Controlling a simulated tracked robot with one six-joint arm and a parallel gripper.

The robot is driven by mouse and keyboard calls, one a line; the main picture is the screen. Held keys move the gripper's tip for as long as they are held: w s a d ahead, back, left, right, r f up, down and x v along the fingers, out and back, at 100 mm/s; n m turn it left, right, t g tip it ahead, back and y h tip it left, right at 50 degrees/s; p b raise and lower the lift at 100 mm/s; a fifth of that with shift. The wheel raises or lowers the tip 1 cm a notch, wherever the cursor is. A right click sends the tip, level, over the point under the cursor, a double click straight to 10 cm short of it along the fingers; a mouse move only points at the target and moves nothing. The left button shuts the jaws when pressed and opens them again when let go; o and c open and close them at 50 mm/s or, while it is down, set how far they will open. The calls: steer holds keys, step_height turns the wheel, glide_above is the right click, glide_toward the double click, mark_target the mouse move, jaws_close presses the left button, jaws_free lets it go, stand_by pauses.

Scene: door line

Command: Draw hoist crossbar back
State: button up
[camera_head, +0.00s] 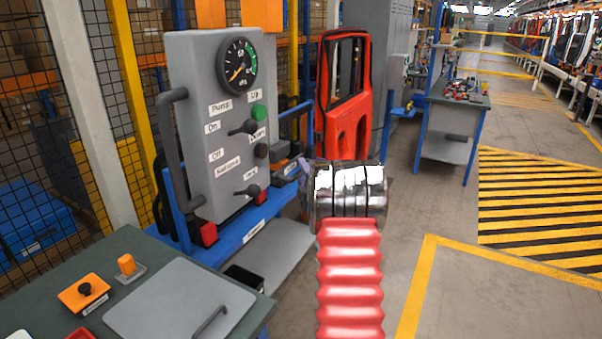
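The hoist is an upright grey control panel (205,150) with a round gauge (237,65), small black levers and a green button. A bent grey bar handle (172,150) stands along its left side. A blue crossbeam (250,232) with a white label runs below the panel, with red blocks by it. Which bar is the crossbar, I cannot tell for sure. My arm, red bellows and a chrome joint, rises at centre. Dark grey parts (287,166) between the joint and the panel may be my gripper. Its fingers and any contact cannot be made out.
A dark bench (130,240) at lower left holds an orange switch box (84,293) and a grey lidded plate (180,300). A red car door (345,95) stands behind. A blue-legged workbench (450,110) is at right. The floor at right is clear, with yellow markings.

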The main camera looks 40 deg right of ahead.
steer(key=shift+c, duration=0.2)
jaws_close()
stand_by(0.5)
